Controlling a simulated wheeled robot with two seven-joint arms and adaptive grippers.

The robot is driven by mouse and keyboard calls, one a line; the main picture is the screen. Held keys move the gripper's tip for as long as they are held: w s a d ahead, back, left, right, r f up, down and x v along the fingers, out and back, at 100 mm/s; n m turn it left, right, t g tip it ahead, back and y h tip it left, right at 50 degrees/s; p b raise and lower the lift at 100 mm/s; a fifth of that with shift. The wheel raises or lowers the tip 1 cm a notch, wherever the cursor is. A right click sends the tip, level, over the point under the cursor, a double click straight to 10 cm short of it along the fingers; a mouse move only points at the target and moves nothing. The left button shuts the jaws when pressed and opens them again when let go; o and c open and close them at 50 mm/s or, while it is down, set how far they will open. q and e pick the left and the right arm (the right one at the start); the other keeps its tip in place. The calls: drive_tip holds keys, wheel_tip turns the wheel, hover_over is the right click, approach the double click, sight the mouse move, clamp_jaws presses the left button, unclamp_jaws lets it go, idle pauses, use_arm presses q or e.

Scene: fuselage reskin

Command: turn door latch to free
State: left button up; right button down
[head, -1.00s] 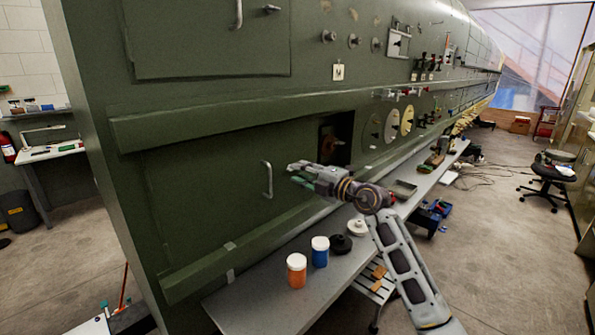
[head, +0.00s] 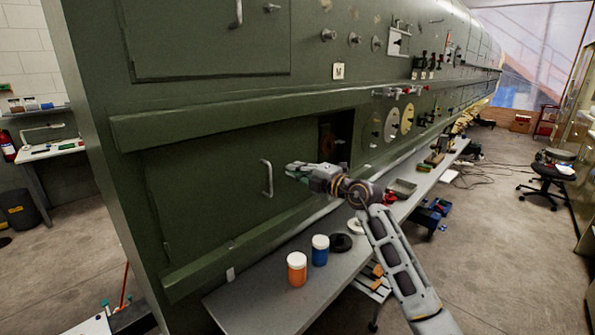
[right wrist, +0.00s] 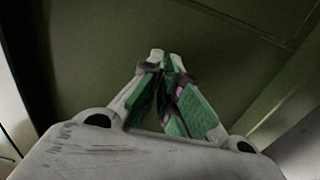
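The lower green door (head: 210,190) on the fuselage side is closed, with a pale bar handle (head: 267,178) near its right edge. My right gripper (head: 290,170) is just right of that handle, close to the door face. In the right wrist view, its green-padded fingers (right wrist: 168,62) come together at the tips in front of the green panel. A small pale piece shows at the tips; I cannot tell whether it is fingertip or latch. No latch on the lower door is clearly visible; the gripper covers that spot. My left gripper is not in view.
An upper door (head: 205,40) has its own handle (head: 238,13) and a small latch (head: 271,8). A bench (head: 265,300) below carries an orange jar (head: 297,269), a blue jar (head: 320,250) and a black disc (head: 340,243). A dark opening (head: 336,140) lies behind my gripper.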

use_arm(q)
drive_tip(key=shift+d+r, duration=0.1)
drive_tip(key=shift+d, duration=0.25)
use_arm(e)
drive_tip(key=shift+n, duration=0.3)
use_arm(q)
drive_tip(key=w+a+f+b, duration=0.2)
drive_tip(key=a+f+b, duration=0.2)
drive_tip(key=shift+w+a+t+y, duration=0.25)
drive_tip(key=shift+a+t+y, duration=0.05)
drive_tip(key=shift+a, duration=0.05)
use_arm(e)
drive_tip(key=n, duration=1.7)
drive_tip(key=shift+f+n, duration=0.1)
drive_tip(key=shift+n, duration=0.2)
